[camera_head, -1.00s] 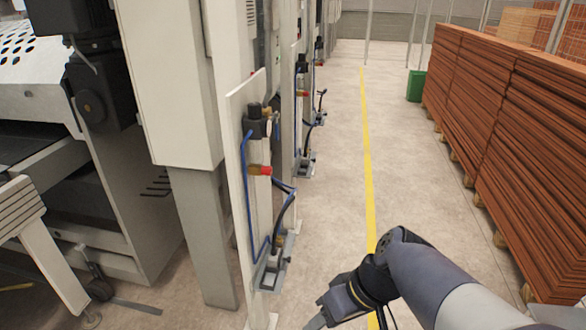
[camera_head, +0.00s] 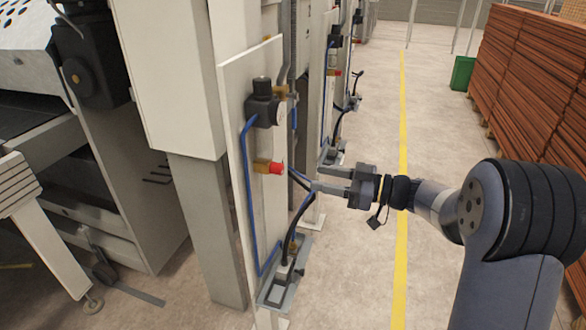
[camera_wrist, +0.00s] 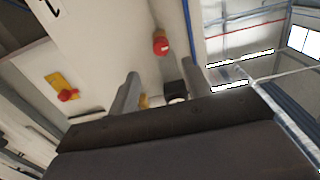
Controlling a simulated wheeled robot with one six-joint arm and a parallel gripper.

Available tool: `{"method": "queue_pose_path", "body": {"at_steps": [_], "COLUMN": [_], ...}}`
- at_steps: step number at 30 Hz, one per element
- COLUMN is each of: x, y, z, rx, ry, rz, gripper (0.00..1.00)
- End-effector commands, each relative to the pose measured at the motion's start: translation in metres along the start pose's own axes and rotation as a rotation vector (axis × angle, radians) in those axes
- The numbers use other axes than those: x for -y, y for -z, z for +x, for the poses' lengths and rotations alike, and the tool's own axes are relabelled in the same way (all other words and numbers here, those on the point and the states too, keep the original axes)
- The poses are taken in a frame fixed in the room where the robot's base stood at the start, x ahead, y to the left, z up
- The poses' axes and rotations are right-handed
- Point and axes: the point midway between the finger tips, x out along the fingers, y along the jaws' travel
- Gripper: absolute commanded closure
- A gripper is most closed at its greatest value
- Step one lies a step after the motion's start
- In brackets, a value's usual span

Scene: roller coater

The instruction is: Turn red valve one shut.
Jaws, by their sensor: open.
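A red valve knob (camera_head: 277,168) on a brass fitting sticks out from the pale upright panel (camera_head: 236,160) in the head view. My gripper (camera_head: 318,181) is open and empty, a short way right of this knob and slightly lower, its fingers pointing left toward the panel. In the wrist view a round red knob (camera_wrist: 160,44) shows beyond and between my gripper's two fingers (camera_wrist: 160,70), with a visible gap. I see no number on either knob. A further red fitting (camera_head: 334,72) shows on a panel behind.
A black regulator with a gauge (camera_head: 266,104) sits above the red knob. A blue hose (camera_head: 249,195) and dark cables run beside it, near my fingers. A red knob on a yellow plate (camera_wrist: 67,94) shows in the wrist view. Floor by the yellow line (camera_head: 402,130) is clear.

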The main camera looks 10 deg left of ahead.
Motion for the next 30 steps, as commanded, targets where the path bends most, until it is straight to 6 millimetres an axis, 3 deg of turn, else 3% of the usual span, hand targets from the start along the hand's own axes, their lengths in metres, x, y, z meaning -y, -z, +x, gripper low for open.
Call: {"method": "queue_pose_path", "body": {"at_steps": [9,15,27,30], "x": [0.001,0.001,0.001,0.001], "y": [0.002,0.0,0.0,-0.001], "z": [0.061,0.086,0.093,0.093], "rx": [0.003,0.003,0.003,0.003], "ry": [0.003,0.002,-0.001,-0.001], "rz": [0.004,0.004,0.003,0.003], "gripper": [0.53,0.53,0.53,0.61]}}
